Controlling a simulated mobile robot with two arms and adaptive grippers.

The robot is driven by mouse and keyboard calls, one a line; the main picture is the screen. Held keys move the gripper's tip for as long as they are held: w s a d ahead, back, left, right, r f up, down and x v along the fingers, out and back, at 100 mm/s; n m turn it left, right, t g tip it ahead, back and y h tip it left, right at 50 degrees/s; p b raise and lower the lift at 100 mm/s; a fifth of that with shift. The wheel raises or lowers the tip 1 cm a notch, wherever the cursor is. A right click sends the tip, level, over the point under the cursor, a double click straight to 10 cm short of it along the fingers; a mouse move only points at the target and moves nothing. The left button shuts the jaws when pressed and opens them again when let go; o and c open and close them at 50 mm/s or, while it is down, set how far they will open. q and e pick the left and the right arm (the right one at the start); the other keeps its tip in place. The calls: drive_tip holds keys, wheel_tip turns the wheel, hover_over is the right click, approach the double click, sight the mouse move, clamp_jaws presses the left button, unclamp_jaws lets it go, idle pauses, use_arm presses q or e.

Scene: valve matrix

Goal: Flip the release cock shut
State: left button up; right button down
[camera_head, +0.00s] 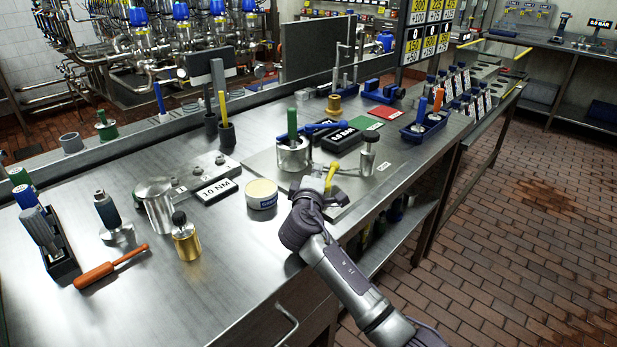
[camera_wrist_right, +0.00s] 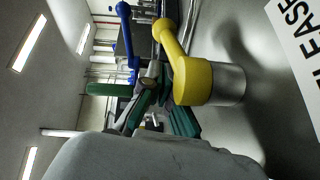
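The release cock has a yellow lever (camera_head: 331,175) and stands on the metal plate near the table's front edge. In the wrist view its yellow lever and cap (camera_wrist_right: 192,80) sit on a silver round body (camera_wrist_right: 229,84), the lever reaching up and left. My right gripper (camera_head: 311,183) is just left of the lever. In the wrist view its teal-padded fingers (camera_wrist_right: 158,78) come together at the tips, right beside the yellow cap; nothing shows between them. Whether they touch the cap I cannot tell. A white label (camera_wrist_right: 300,45) with part of "RELEASE" lies beside the cock. My left gripper is out of view.
A steel cylinder with a green handle (camera_head: 293,152) and a blue lever (camera_head: 318,126) stand behind the cock. A dark-knobbed valve (camera_head: 368,152) stands to its right, a cream tub (camera_head: 261,194) to its left. The table front (camera_head: 230,290) is clear.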

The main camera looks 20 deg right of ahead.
drive_tip(key=shift+s+d+f, duration=0.1)
drive_tip(key=shift+s+d, duration=0.05)
drive_tip(key=shift+d, duration=0.3)
drive_tip(key=shift+s+a+f, duration=0.1)
drive_tip(key=shift+s+a, duration=0.1)
drive_tip(key=v, duration=1.1)
drive_tip(key=shift+s+a, duration=0.1)
drive_tip(key=shift+a, duration=0.4)
